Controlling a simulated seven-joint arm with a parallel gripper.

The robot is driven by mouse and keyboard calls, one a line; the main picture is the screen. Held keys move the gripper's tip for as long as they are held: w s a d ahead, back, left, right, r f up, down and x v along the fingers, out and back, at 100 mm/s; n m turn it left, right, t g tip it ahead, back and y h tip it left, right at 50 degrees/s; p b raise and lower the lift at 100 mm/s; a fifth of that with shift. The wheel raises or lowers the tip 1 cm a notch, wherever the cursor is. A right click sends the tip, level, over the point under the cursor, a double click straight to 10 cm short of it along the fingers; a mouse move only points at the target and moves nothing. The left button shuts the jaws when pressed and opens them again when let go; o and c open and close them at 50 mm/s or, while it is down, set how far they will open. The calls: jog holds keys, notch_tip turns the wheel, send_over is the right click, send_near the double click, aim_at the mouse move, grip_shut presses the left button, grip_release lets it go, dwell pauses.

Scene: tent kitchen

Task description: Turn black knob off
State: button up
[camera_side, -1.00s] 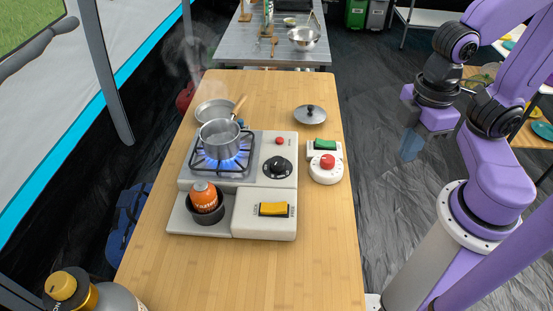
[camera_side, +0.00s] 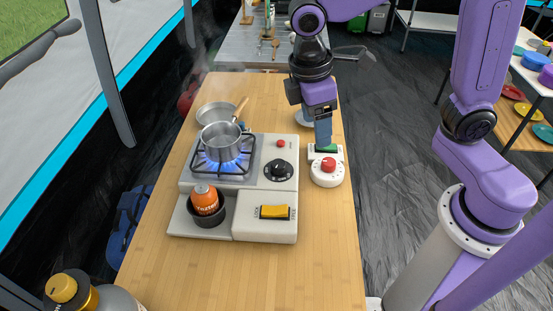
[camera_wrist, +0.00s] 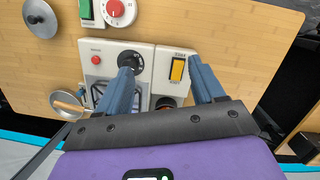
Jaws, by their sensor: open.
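The black knob (camera_side: 278,170) is on the right of the stove's top (camera_side: 268,228) in the side view. In the wrist view the knob (camera_wrist: 131,58) shows just by the left fingertip, partly covered by it. My gripper (camera_side: 323,136) is open and empty. Blue flames burn under the pot (camera_side: 221,142).
A white timer-like dial with a red centre (camera_side: 327,171) and a green switch (camera_side: 326,149) stand right of the stove. A yellow switch (camera_side: 273,212) and an orange gas canister (camera_side: 204,197) are at the stove's front. The table front (camera_side: 250,275) is clear.

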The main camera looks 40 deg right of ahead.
jog(key=w+a+f+g+h, duration=0.1)
jog(key=w+a, duration=0.3)
jog(key=w, duration=0.5)
jog(key=g, duration=0.1)
send_near(278, 163)
jog(key=shift+m+h, duration=0.3)
jog(key=shift+h, duration=0.1)
jog(key=x, duration=0.8)
jog(key=shift+s+a+f, duration=0.15)
jog(key=shift+a+f, duration=0.05)
jog(key=shift+f, duration=0.2)
jog(key=c, duration=1.1)
jog(key=shift+o, duration=0.3)
